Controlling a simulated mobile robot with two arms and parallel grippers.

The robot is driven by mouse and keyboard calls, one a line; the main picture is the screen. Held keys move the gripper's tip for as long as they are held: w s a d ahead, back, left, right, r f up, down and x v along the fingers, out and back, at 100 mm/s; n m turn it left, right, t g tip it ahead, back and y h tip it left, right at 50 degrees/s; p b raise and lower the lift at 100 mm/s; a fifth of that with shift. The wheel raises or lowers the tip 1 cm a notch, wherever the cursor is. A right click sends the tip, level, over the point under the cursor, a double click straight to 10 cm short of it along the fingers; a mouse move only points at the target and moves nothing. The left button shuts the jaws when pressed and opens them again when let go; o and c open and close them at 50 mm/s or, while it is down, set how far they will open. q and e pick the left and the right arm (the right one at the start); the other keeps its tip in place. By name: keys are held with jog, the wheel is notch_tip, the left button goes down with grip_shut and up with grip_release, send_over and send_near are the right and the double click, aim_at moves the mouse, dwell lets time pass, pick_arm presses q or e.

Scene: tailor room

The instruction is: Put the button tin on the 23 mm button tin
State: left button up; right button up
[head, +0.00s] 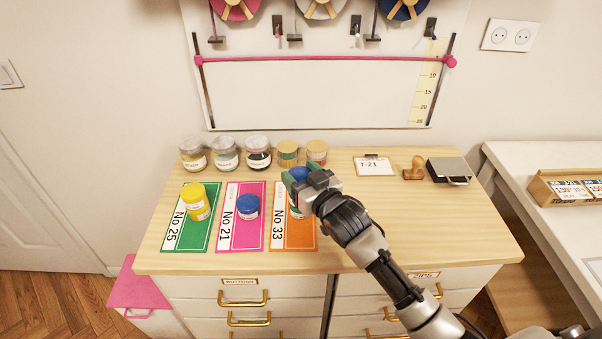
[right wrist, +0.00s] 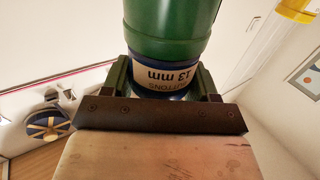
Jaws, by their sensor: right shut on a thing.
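My right gripper (head: 303,182) is shut on a blue-topped button tin (head: 299,174) above the orange No 33 card (head: 304,237). In the right wrist view, this tin's label (right wrist: 170,75) reads 13 mm, upside down, between the fingers of my gripper (right wrist: 165,88). A green tin body (right wrist: 168,28) adjoins it there, lower in the room; I cannot tell whether they touch. In the head view my gripper mostly hides the green tin. A blue tin (head: 248,207) stands on the pink No 21 card (head: 240,241). Yellow tinware (head: 195,200) stands on the green No 25 card (head: 186,242). The 23 mm label is not readable.
Several jars (head: 226,155) line the back of the wooden counter (head: 375,230). A T-21 clipboard (head: 373,167), a wooden stamp (head: 414,168) and a grey-lidded box (head: 449,168) stand at the back right. The counter's right front is clear apart from my arm.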

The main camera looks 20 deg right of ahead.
jog(key=shift+f, duration=0.15)
jog(key=o, duration=1)
jog(key=shift+c, duration=0.2)
